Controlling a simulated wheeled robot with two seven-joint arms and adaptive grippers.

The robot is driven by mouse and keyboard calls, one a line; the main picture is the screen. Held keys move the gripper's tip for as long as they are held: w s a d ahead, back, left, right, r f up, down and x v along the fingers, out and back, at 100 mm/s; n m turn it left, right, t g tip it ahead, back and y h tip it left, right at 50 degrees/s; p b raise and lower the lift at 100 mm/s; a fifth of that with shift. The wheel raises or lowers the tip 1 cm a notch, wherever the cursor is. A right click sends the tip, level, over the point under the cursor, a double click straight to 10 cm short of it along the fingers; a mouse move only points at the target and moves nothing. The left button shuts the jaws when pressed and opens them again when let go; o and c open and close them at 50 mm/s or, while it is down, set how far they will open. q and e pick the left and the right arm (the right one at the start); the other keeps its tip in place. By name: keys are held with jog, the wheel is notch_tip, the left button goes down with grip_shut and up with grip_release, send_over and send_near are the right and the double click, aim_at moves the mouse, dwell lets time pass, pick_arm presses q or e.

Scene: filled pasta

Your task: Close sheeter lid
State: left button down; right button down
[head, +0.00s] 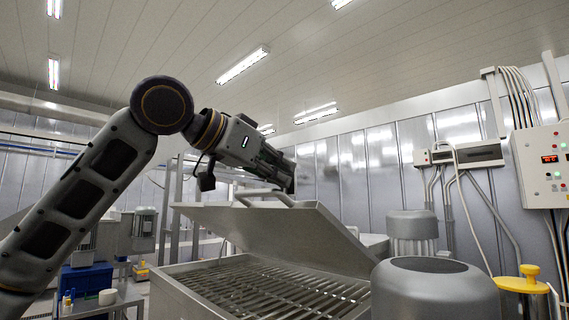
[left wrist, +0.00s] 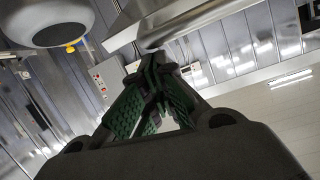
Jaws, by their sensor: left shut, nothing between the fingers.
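The sheeter (head: 180,300) is a metal box at the lower middle of the head view, with a slatted grille inside its opening. Its flat grey lid (head: 290,235) stands partly open, tilted above the grille, with a bar handle (head: 262,194) on its upper side. My left gripper (head: 288,182) is just above the lid by the handle, its fingers shut and empty. In the left wrist view, the green-padded fingers (left wrist: 158,68) point at the lid's metal edge (left wrist: 190,18). I cannot tell whether they touch it. My right gripper is in neither view.
A large grey cylinder (head: 435,290) and a motor-like housing (head: 412,228) stand right of the sheeter. A control panel (head: 545,165) is on the right. A cart (head: 105,303) with a blue bin (head: 87,283) is at lower left.

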pick_arm(q)
jog(key=shift+f, duration=0.2)
jog(key=shift+s+a+f, duration=0.1)
jog(key=shift+s+f, duration=0.05)
jog(key=shift+f, duration=0.05)
dwell(0.4)
